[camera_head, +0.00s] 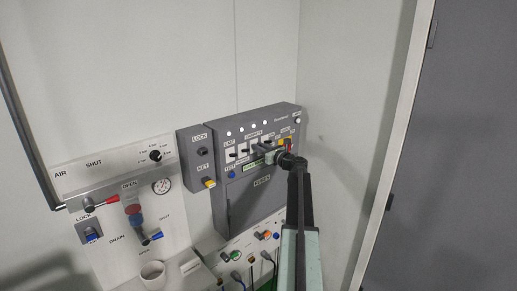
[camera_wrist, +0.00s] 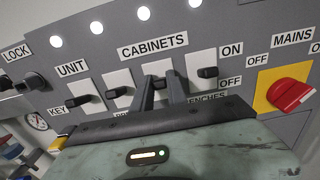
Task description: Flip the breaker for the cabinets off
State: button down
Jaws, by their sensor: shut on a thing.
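The grey breaker panel (camera_head: 235,200) hangs on the wall; in the wrist view its face (camera_wrist: 222,22) fills the top. It has a row of black toggles on white plates under several lit lamps. My gripper (camera_wrist: 161,88) is at the panel, its two dark fingers shut on the toggle under the CABINETS label (camera_wrist: 152,46). The fingers mostly hide this toggle (camera_wrist: 158,82), and I cannot tell whether it is up or down. ON is marked above OFF at the right. In the head view my gripper (camera_head: 266,154) covers part of the row.
A UNIT toggle (camera_wrist: 78,101) and another toggle (camera_wrist: 117,92) stand left of my fingers, and one (camera_wrist: 208,72) close on the right. The red MAINS knob (camera_wrist: 290,95) on yellow is farther right. A lock and key box (camera_head: 197,165) adjoins the panel's left.

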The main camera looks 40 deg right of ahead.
jog(key=shift+w+f, duration=0.1)
jog(key=f+t+b, duration=0.1)
jog(key=b, duration=0.4)
jog(key=shift+f+t, duration=0.15)
jog(key=shift+t, duration=0.25)
jog(key=t+b, duration=0.3)
jog(key=b, duration=0.3)
jog(key=f+t+b, duration=0.1)
jog(key=t+b, duration=0.2)
jog(key=b, duration=0.3)
jog(key=shift+w+b, duration=0.15)
jog(key=shift+b, duration=0.25)
jog(key=c, duration=1.3)
grip_release()
jog(key=shift+w, duration=0.1)
